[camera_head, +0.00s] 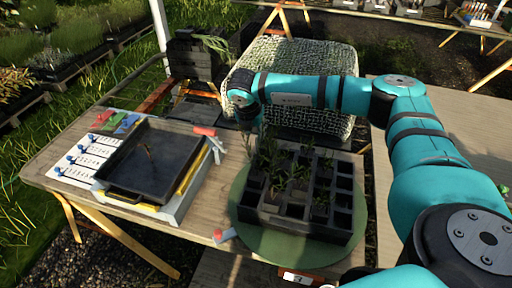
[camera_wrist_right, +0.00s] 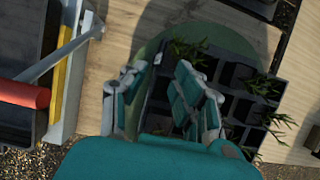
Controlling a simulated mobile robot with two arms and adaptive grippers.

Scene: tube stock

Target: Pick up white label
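Several white labels with dark writing and blue ends (camera_head: 80,162) lie in a row on a white sheet at the left of the wooden table in the head view. My right gripper (camera_head: 246,122) hangs above the table at the back edge of the black seedling tray (camera_head: 290,228), well to the right of the labels. In the right wrist view its two fingers (camera_wrist_right: 160,95) are apart with nothing between them, over the green round mat (camera_wrist_right: 152,48) and tray edge. The labels do not show in that view. My left gripper is not in view.
A dark shallow pan (camera_head: 150,160) on a white and yellow stack stands between the labels and the seedling tray. A red-handled tool (camera_head: 205,131) lies at its back right corner. Red, green and blue pieces (camera_head: 115,121) lie behind the labels. A woven block (camera_head: 300,65) stands behind.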

